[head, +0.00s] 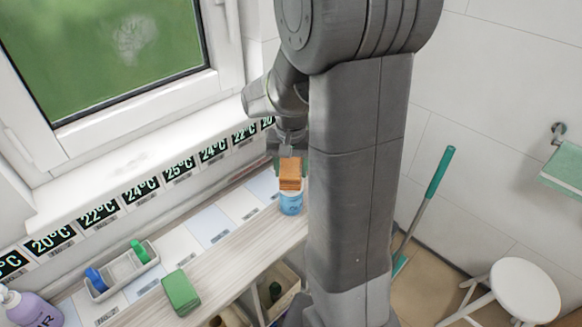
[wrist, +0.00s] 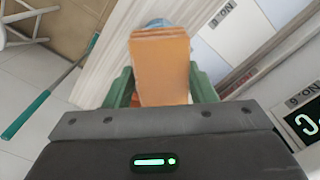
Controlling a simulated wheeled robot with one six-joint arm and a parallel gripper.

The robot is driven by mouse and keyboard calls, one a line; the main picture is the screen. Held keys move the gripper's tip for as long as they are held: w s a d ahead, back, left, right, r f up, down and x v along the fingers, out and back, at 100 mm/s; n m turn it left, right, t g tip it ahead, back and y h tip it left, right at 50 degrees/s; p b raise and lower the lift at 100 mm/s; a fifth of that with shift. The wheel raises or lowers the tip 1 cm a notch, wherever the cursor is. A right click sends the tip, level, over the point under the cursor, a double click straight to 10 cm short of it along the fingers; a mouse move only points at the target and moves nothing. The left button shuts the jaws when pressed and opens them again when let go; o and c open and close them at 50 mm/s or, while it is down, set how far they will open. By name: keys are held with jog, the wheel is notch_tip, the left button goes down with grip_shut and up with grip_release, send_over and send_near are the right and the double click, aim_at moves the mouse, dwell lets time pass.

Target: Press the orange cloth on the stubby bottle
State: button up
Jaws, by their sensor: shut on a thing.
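The orange cloth (wrist: 162,68) is a folded block between the two green fingers of my gripper (wrist: 160,88) in the wrist view. In the head view the orange cloth (head: 290,174) sits right above a short blue bottle (head: 291,204), the stubby bottle, on the cart top. Only a sliver of the bottle's blue (wrist: 157,23) shows past the cloth in the wrist view. The cloth hides the bottle's top, and I cannot tell whether the two touch. My gripper (head: 288,160) is shut on the cloth, partly hidden in the head view.
A green folded cloth (head: 181,292) lies on the cart top. A grey tray (head: 124,272) with blue and green items and a purple bottle (head: 30,309) stand at the left. A white stool (head: 525,290) and a green-handled tool (head: 432,188) are at the right.

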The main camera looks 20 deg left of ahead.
aim_at(291, 167)
jog(key=shift+s+f+b, duration=0.1)
jog(key=shift+f+b, duration=0.25)
jog(key=shift+f, duration=0.25)
dwell(1.2)
jog(key=shift+r+p, duration=2.85)
jog(key=shift+r, duration=0.75)
jog(key=shift+f, duration=0.1)
